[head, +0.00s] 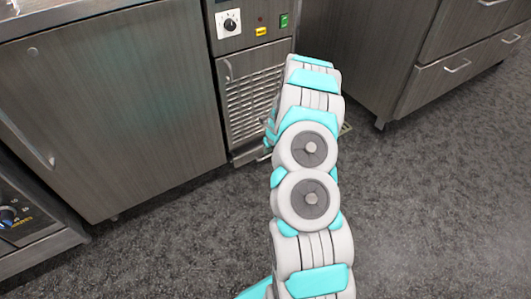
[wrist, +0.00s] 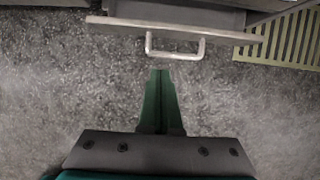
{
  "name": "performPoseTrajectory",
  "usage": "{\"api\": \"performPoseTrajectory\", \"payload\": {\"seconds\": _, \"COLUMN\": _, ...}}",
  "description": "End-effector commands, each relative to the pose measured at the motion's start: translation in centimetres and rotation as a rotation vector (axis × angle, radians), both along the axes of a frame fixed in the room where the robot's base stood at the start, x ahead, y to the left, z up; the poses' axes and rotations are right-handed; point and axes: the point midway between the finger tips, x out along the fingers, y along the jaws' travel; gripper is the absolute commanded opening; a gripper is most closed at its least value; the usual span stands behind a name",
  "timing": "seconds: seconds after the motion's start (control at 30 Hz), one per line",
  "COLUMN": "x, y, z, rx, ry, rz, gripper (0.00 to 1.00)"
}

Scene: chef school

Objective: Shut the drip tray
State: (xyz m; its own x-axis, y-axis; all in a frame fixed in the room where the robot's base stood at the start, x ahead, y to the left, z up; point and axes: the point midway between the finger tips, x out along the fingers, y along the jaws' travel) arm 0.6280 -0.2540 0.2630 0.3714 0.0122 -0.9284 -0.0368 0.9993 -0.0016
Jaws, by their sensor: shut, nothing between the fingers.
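In the wrist view, the drip tray's grey front panel (wrist: 120,25) runs across the top of the picture. A pale U-shaped handle (wrist: 175,55) sticks out from it. Part of the tray body shows behind the panel, so the tray looks pulled out. My gripper (wrist: 160,73) is shut and empty. Its green fingertips point at the handle, just short of it and slightly left of its middle, with a small gap in the picture. In the head view, my arm hides my gripper and most of the tray area at the machine's foot.
The steel machine with a louvred front (head: 255,100) and a control dial stands ahead. A cabinet (head: 110,110) stands to its left, and drawers (head: 455,75) to the right. A yellowish floor grate (wrist: 285,40) lies right of the tray. The speckled grey floor (head: 430,190) is clear at right.

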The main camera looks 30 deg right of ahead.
Motion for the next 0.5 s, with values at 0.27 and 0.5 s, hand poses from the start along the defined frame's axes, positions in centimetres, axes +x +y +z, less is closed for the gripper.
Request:
{"api": "performPoseTrajectory", "payload": {"seconds": 0.27, "x": -1.4, "y": -0.1, "z": 3.5, "rx": 0.001, "ry": 0.0, "rz": -0.002, "gripper": 0.0}}
{"api": "performPoseTrajectory", "payload": {"seconds": 0.5, "x": -2.0, "y": 0.2, "z": 3.6, "rx": 0.028, "ry": 0.008, "rz": -0.01, "gripper": 0.0}}
